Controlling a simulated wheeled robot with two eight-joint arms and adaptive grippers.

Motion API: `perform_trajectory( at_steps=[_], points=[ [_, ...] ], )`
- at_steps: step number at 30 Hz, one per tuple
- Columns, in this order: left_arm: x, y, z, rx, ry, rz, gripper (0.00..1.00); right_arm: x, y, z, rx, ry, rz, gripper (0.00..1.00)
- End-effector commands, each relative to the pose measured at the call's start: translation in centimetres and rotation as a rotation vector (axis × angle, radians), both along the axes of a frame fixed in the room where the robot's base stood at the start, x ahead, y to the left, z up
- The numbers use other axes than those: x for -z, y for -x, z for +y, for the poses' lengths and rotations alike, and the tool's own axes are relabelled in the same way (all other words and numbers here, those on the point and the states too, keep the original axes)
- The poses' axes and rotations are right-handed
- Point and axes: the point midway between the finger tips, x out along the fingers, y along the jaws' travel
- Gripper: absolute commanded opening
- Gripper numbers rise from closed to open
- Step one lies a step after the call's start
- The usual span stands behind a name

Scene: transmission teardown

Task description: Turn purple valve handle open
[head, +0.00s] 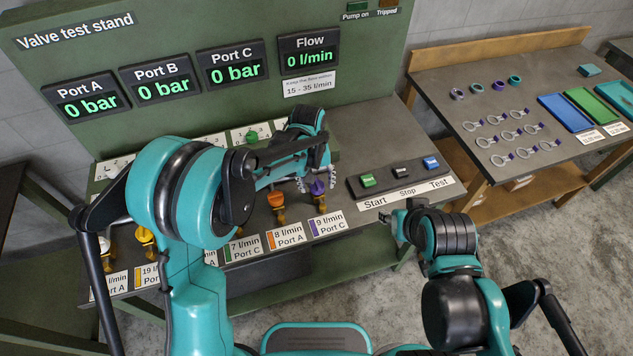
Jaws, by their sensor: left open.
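The purple valve handle (317,187) stands on a brass valve at the right end of the valve row, above a label reading 9 l/min Port C (328,223). My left gripper (315,180) reaches over the bench and points down at this handle. Its fingers are open, apart on either side of the purple handle; I cannot tell whether they touch it. My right gripper (397,222) is over the front edge of the bench, away from the valves; its finger opening is unclear.
An orange valve handle (276,200) is just left of the purple one. Start, Stop and Test buttons (402,172) sit to the right. Displays read 0 bar and flow 0 l/min (308,50). A side table (440,88) holds rings and trays.

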Motion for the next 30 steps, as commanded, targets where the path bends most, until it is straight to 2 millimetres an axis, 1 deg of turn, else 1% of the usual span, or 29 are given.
perform_trajectory(
  at_steps=[2, 5, 8, 15, 19, 21, 24, 30],
  points=[
    [-0.2, 0.0, 0.0, 0.000, 0.000, 0.000, 0.59, 0.0, 0.0, 0.0, 0.000, 0.000, 0.000, 0.40],
    [-1.3, 0.0, 0.1, 0.000, 0.000, 0.000, 0.59, 0.0, 0.0, 0.0, 0.000, 0.000, 0.000, 0.40],
    [-3.1, 0.1, 0.3, 0.000, 0.000, 0.000, 0.59, 0.0, 0.0, 0.0, 0.000, 0.000, 0.000, 0.40],
    [-8.4, 0.1, 0.6, 0.000, 0.000, 0.000, 0.59, 0.0, 0.0, 0.0, 0.000, 0.000, 0.000, 0.40],
    [-10.5, 0.1, 0.8, 0.000, 0.000, 0.000, 0.59, 0.0, 0.0, 0.0, 0.000, 0.000, 0.000, 0.40],
    [-11.2, 0.1, 0.8, 0.000, 0.000, 0.000, 0.59, 0.0, 0.0, 0.0, 0.000, 0.000, 0.000, 0.40],
    [-11.8, 0.1, 0.9, 0.000, 0.000, 0.000, 0.59, 0.0, 0.0, 0.0, 0.000, 0.000, 0.000, 0.40],
    [-12.0, 0.1, 0.9, 0.000, 0.000, 0.000, 0.59, 0.0, 0.0, 0.0, 0.000, 0.000, 0.000, 0.40]
  ],
)
